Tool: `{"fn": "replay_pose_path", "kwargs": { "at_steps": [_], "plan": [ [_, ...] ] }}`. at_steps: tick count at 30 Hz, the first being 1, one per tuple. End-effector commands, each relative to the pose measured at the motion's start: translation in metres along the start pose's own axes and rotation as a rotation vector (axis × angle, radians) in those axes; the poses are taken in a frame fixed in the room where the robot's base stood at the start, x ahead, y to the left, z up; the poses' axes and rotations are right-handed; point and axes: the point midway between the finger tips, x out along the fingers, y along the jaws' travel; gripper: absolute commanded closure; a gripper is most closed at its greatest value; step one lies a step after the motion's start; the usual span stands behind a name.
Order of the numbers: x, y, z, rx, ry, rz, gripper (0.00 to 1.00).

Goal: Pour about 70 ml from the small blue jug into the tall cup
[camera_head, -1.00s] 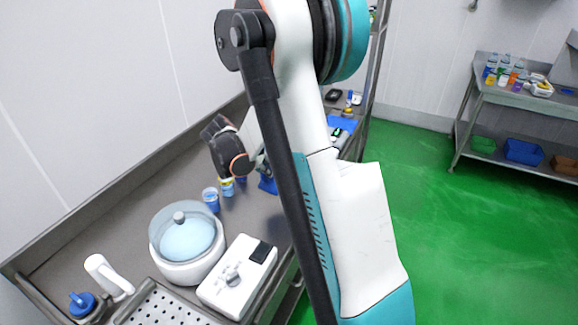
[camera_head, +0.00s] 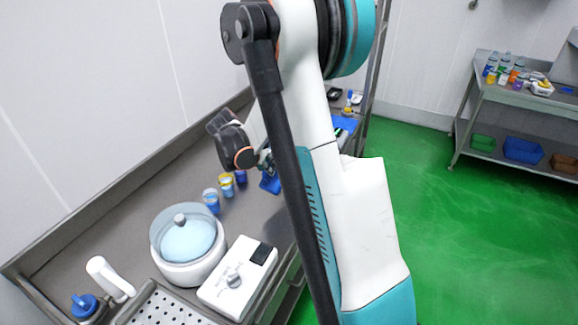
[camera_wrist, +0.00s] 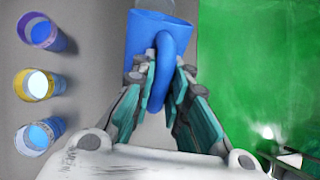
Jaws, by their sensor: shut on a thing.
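The small blue jug (camera_wrist: 150,35) is at the top middle of the wrist view. Its curved handle lies between the fingers of my gripper (camera_wrist: 168,98), which is shut on it. In the head view the jug (camera_head: 270,183) is a blue patch below my gripper (camera_head: 264,160), partly behind my arm. Three cups stand in a row left of the jug: one purple-rimmed (camera_wrist: 47,37), one yellow-rimmed (camera_wrist: 38,84) and one pale blue-rimmed (camera_wrist: 36,136). I cannot tell which thing is the tall cup. The jug's inside is only partly visible.
A white pot with a clear lid (camera_head: 187,262) and a white device (camera_head: 238,280) stand nearer on the steel counter (camera_head: 150,190). A perforated tray (camera_head: 165,308) and a blue-capped thing (camera_head: 84,304) are at front left. Another bench (camera_head: 520,98) stands across the green floor.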

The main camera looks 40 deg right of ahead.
Motion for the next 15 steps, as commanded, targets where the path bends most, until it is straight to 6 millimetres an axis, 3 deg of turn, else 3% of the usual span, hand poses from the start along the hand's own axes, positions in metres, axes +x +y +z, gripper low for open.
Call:
{"fn": "replay_pose_path", "kwargs": {
  "at_steps": [15],
  "plan": [
    [-0.0069, -0.006, 0.0037, -0.008, 0.061, -0.001, 1.0]
  ]
}}
